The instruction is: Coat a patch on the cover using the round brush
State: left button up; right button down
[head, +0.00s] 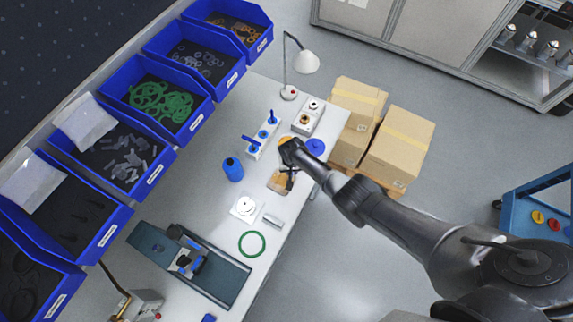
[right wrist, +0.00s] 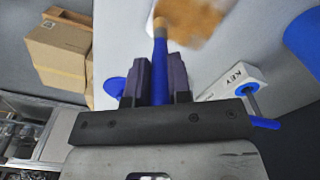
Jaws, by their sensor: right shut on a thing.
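My right gripper (head: 289,172) is shut on the blue handle of a round brush (right wrist: 160,68), its jaws (right wrist: 159,85) on either side. The brush's brownish tip points away from the jaws toward a mottled orange-brown piece (right wrist: 195,18), which seems to be the cover. In the head view this piece (head: 277,182) lies on the white table, partly hidden by the gripper. The tip overlaps its edge in the wrist view; I cannot tell whether they touch. My left gripper is not in view.
A white holder (head: 255,152) with blue-handled tools stands behind the gripper; its side (right wrist: 238,78) reads "KEY". Cardboard boxes (head: 400,147) stand beyond the table edge.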

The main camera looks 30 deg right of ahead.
jog(key=shift+s+d+f, duration=0.15)
jog(key=shift+s, duration=0.15)
jog(key=shift+w+f+b, duration=0.1)
jog(key=shift+w+b, duration=0.2)
jog(key=shift+b, duration=0.15)
jog(key=w+a+b, duration=0.2)
jog(key=w, duration=0.1)
jog(key=shift+r+b, duration=0.2)
jog(key=shift+b, duration=0.15)
